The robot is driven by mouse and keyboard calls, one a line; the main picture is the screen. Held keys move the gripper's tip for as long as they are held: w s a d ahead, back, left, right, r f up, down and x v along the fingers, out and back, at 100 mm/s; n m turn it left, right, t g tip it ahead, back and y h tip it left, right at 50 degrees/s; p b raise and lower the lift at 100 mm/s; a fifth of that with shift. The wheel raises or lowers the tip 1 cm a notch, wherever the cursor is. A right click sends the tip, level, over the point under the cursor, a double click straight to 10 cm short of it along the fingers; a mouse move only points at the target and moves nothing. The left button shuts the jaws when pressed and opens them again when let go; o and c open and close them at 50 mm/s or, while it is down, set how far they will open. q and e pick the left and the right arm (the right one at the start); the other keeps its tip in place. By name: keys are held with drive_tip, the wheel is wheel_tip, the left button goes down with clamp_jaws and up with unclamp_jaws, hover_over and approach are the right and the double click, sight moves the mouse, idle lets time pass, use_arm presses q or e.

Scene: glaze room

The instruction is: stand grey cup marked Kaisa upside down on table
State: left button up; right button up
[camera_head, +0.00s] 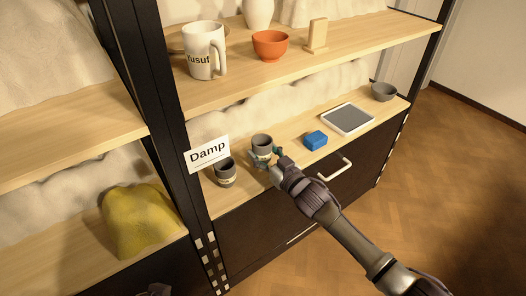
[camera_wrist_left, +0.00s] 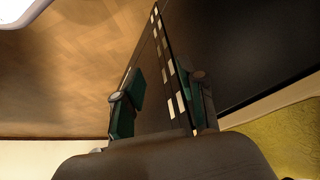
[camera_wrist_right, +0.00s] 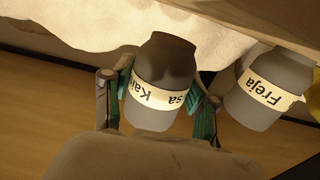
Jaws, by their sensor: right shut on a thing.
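The grey cup marked Kaisa (camera_head: 262,144) is at the lower shelf board, with its dark mouth facing up in the head view. My right gripper (camera_head: 273,160) is shut around its sides. In the right wrist view the Kaisa cup (camera_wrist_right: 165,75) sits between the green-padded fingers of the right gripper (camera_wrist_right: 160,108), its pale name band readable upside down. I cannot tell whether its base touches the board. My left gripper (camera_wrist_left: 165,100) is open and empty in its wrist view, in front of the dark cabinet. No separate table is clear in view.
A second grey cup, marked Freja (camera_wrist_right: 265,92), stands close beside it, near the Damp sign (camera_head: 208,153). A blue block (camera_head: 316,140), a grey-topped tray (camera_head: 348,119) and a grey bowl (camera_head: 384,92) lie further right. The upper shelf holds the Yusuf mug (camera_head: 203,50) and an orange bowl (camera_head: 270,45).

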drive_tip(key=shift+s+d+r+p, duration=0.1)
drive_tip(key=shift+s+d+p, duration=0.2)
drive_tip(key=shift+p, duration=0.05)
drive_tip(key=shift+p+v, duration=0.7)
drive_tip(key=shift+v, duration=0.25)
drive_tip(key=p+v, duration=0.3)
drive_tip(key=v, duration=0.2)
drive_tip(key=shift+s, duration=0.15)
use_arm(q)
drive_tip(key=s+f+g+p, duration=0.1)
drive_tip(key=s+f, duration=0.1)
drive_tip(key=f, duration=0.7)
drive_tip(key=s+f+g+p, duration=0.1)
drive_tip(key=s+f+p, duration=0.1)
drive_tip(key=f, duration=0.8)
drive_tip(key=shift+a+g, duration=0.35)
drive_tip(key=shift+g, duration=0.05)
use_arm(e)
drive_tip(key=shift+v, duration=2.95)
